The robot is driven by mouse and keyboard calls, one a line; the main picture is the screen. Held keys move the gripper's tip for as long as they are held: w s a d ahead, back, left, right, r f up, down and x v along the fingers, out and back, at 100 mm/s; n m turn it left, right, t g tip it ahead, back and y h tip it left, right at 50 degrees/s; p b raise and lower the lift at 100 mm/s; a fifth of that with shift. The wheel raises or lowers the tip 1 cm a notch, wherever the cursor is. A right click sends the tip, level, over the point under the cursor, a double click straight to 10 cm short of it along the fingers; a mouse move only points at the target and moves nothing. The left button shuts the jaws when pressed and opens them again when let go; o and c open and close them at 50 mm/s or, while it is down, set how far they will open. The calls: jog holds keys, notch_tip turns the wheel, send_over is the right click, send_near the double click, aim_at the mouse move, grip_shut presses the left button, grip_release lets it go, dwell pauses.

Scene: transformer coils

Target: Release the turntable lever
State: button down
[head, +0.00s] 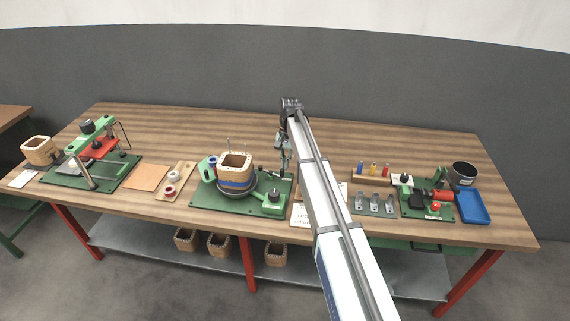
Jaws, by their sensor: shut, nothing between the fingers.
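The turntable stands on a green base plate (226,204) in the middle of the table. A tan coil with a blue band (236,174) sits upright on it. My gripper (284,172) points down above the plate's right rear part, to the right of the coil. It is shut and empty. I cannot tell whether its tips touch anything.
A green press with a red plate (97,150) stands at the left. At the right are grey brackets (374,203), a green fixture (428,206), a blue tray (473,208) and a dark bowl (462,173). The table's rear strip is clear.

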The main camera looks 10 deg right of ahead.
jog(key=w, duration=0.1)
jog(key=w+d, duration=0.2)
jog(key=w, duration=0.1)
jog(key=shift+w+d+p, duration=0.1)
jog(key=shift+p, duration=0.3)
jog(key=s+b+v, duration=0.1)
jog(key=b+v, duration=0.2)
jog(key=v, duration=0.6)
jog(key=shift+r, duration=0.5)
jog(key=shift+w+d, duration=0.1)
jog(key=shift+w, duration=0.05)
